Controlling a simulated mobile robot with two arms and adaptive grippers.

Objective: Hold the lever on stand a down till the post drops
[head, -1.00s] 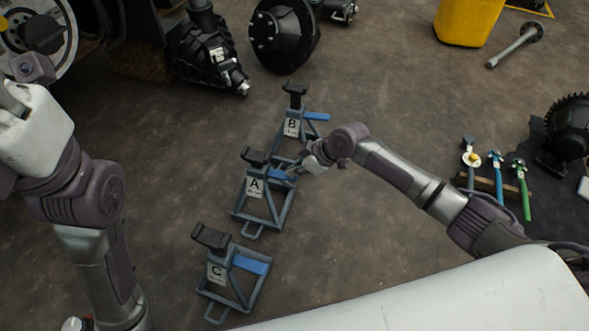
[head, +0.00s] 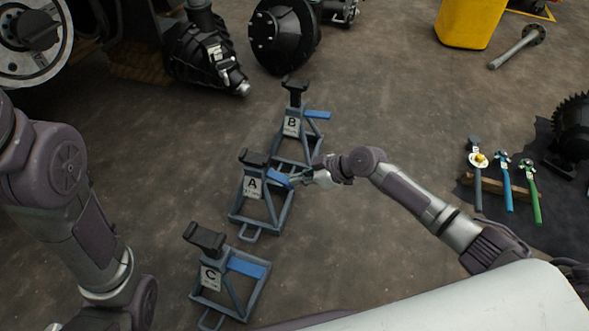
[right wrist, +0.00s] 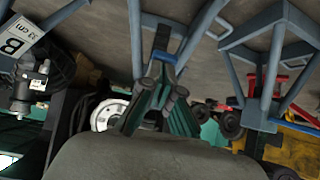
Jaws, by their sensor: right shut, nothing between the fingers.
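Stand A (head: 235,217) is a blue-grey jack stand with an "A" label and a dark saddle on its post (head: 254,158). Its blue lever (head: 279,178) points right. My right gripper (head: 297,181) is shut and empty at the lever's outer end; I cannot tell whether it touches. In the right wrist view the closed dark fingers (right wrist: 160,103) show in front of a small blue part, likely the lever end (right wrist: 165,58). My left arm is at the left edge; its gripper is out of the picture.
Stand B (head: 291,124) is just behind stand A, and stand C (head: 211,277) is in front. Both have blue levers. Tools with coloured handles (head: 507,185) lie at the right. A black differential (head: 283,35) and a yellow bin (head: 470,22) are at the back.

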